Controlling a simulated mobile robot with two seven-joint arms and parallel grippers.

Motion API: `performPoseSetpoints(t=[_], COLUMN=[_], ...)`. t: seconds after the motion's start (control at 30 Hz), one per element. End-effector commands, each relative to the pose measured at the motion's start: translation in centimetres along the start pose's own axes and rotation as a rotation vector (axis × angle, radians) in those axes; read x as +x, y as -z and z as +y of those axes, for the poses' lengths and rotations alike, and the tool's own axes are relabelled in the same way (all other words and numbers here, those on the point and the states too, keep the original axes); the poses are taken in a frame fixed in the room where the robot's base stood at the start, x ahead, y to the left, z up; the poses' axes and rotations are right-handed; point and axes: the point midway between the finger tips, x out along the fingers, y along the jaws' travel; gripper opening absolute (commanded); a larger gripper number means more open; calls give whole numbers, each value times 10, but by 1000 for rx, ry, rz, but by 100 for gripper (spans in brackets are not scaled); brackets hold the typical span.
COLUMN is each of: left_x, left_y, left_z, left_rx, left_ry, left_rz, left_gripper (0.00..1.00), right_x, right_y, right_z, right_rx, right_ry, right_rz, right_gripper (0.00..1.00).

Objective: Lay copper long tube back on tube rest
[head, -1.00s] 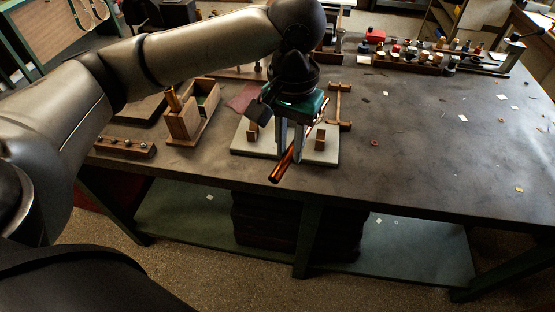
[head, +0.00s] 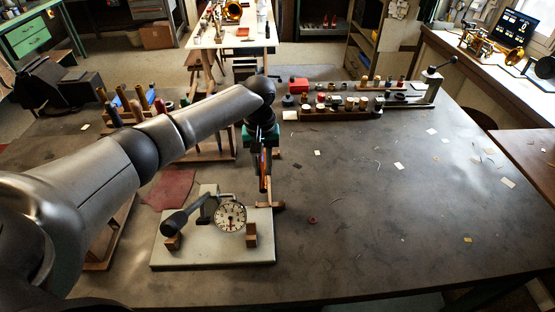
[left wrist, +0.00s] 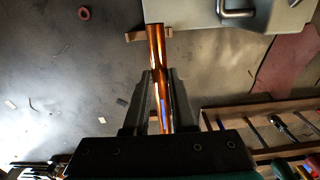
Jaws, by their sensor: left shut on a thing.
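The copper long tube (head: 263,184) is held in my left gripper (head: 265,178), over the table just beyond the plate with the dial gauge. In the left wrist view the orange, shiny tube (left wrist: 156,50) runs lengthwise between the two fingers (left wrist: 160,85), its far end sticking out past them. The wooden tube rest (head: 270,205) is on the table beneath it, largely hidden by gripper and tube. One crosspiece of the rest (left wrist: 134,36) shows by the tube's far end in the left wrist view; I cannot tell whether they touch. My right gripper is out of view.
The pale plate (head: 240,260) with a dial gauge (head: 230,217) and wooden blocks stands nearest. A red cloth (head: 170,190) lies left. A rack of small parts (head: 345,112) stands at the back. The table's right side is mostly clear.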

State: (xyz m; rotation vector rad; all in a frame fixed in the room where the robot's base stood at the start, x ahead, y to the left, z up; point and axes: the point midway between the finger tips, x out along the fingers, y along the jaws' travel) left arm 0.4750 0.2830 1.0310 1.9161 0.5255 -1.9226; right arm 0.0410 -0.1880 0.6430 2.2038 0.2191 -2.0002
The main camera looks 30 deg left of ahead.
Motion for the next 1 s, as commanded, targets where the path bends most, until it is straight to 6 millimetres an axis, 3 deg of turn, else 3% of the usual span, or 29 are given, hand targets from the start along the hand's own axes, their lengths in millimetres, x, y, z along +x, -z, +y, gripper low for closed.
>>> performPoseSetpoints(t=[0.47, 0.67, 1.0], left_x=[7, 5, 41], left_y=[3, 2, 2], left_z=[-6, -6, -6], left_rx=[-15, -15, -15], left_ry=[-1, 1, 0], left_rz=[2, -1, 0], left_gripper=[0, 0, 0], right_x=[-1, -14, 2], right_y=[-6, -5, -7], right_z=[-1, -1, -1], right_rx=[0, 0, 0], right_ry=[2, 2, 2], right_rz=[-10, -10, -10], right_gripper=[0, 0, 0])
